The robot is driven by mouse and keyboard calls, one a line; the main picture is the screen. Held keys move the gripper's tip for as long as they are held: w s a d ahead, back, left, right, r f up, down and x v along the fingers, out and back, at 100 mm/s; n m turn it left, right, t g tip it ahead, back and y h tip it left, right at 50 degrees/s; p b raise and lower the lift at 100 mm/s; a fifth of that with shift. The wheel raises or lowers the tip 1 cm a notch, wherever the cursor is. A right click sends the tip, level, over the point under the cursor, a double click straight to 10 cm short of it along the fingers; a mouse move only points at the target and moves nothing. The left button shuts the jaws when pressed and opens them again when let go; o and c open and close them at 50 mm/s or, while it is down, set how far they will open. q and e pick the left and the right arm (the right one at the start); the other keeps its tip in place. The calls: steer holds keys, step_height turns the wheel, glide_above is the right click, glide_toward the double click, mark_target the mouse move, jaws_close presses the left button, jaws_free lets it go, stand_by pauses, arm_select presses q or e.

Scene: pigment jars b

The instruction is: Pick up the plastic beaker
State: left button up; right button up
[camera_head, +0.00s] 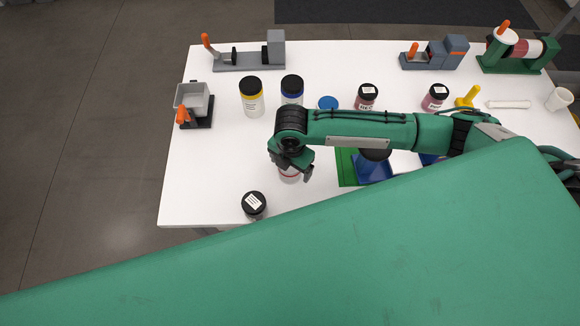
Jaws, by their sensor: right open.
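A small white cup (559,99), which looks like the plastic beaker, stands at the far right end of the white table. My right gripper (290,168) reaches in from the right and points down at the table's front left area. It is open, with a whitish container with a red band (289,177) just below it. The gripper partly hides this container, and I cannot tell whether they touch. The gripper is well to the left of the white cup. My left gripper is not in view.
A dark-lidded jar (254,206) stands near the front edge. Pink jars (366,97) and a blue funnel-like item (372,168) are near my right arm. My green body covers the foreground.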

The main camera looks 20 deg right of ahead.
steer(key=c, duration=1.1)
steer(key=shift+o, duration=0.2)
